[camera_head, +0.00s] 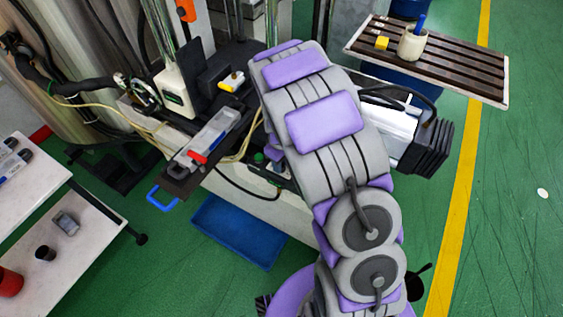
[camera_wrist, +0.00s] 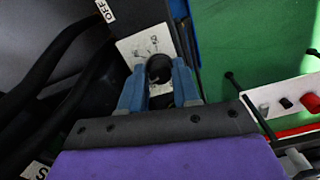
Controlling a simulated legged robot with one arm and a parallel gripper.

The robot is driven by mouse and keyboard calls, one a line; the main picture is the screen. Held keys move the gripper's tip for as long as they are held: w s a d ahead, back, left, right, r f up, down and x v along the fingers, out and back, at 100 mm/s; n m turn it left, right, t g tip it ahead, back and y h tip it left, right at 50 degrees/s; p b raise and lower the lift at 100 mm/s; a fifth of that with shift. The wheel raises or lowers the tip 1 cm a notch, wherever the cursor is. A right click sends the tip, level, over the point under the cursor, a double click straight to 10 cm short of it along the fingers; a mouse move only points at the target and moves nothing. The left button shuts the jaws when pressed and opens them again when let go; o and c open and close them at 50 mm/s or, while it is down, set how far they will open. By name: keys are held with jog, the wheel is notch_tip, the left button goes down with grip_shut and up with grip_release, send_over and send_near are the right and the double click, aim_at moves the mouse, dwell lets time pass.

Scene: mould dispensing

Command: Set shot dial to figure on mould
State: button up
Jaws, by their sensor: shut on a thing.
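In the wrist view, a black round dial knob (camera_wrist: 158,66) stands on a white plate (camera_wrist: 131,46) with small dark figures around it. The figures are too small to read. My gripper (camera_wrist: 159,80) has its two blue fingers on either side of the knob and is shut on it. In the head view my arm hides the gripper and the dial. A long grey piece with a red part (camera_head: 212,133) lies on the dark machine ledge at the left of my arm. I cannot tell whether it is the mould, and no figure on it is readable.
In the head view, a blue bin (camera_head: 238,232) is on the floor, and a slatted table (camera_head: 460,68) stands back right.

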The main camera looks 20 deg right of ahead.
jog(key=shift+w, duration=0.2)
jog(key=o, duration=0.9)
jog(key=shift+w, duration=0.1)
jog(key=shift+c, duration=0.2)
jog(key=shift+o, duration=0.9)
jog(key=shift+a, duration=0.15)
notch_tip(320, 180, up, 17)
jog(key=p, duration=0.2)
jog(key=shift+r+p, duration=0.15)
jog(key=shift+p, duration=0.25)
jog(key=shift+o, duration=0.2)
